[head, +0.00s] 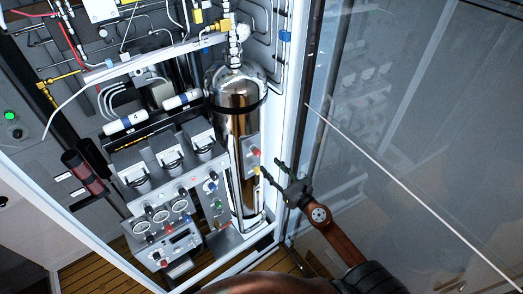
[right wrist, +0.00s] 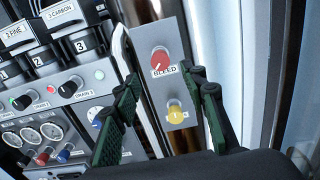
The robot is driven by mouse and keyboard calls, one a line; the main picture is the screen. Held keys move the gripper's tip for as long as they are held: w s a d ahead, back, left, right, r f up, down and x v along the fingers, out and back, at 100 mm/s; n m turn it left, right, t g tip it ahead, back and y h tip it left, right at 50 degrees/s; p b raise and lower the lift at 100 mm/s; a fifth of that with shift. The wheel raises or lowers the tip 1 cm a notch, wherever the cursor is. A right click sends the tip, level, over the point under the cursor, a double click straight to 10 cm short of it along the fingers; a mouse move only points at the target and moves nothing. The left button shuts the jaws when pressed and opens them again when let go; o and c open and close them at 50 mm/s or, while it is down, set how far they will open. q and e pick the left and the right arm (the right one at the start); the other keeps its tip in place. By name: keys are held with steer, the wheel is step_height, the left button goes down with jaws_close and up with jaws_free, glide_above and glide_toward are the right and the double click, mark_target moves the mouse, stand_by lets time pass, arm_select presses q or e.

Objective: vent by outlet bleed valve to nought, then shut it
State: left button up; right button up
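The bleed valve is a red knob (right wrist: 160,60) above a "BLEED" label on a grey plate (right wrist: 162,90). A yellow knob (right wrist: 175,112) sits below it on the same plate. In the head view the red knob (head: 255,153) shows at the right side of the tall steel cylinder (head: 238,130). My right gripper (head: 272,176) is just right of the plate, with its fingers spread apart. In the right wrist view my right gripper (right wrist: 160,95) has its green-padded fingers on either side of the plate, with nothing between them touching. My left gripper is out of view.
Several dial gauges (head: 160,213) and small knobs fill the panel left of the cylinder. Three filter housings (head: 170,158) stand above them. A white frame post (head: 288,100) and a glass pane (head: 400,110) are close to my right arm.

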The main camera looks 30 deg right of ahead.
mark_target(259, 154)
steer(key=w, duration=0.2)
steer(key=w+p, duration=0.1)
steer(key=w, duration=0.4)
steer(key=shift+w+a, duration=0.3)
steer(key=shift+c, duration=0.3)
jaws_close()
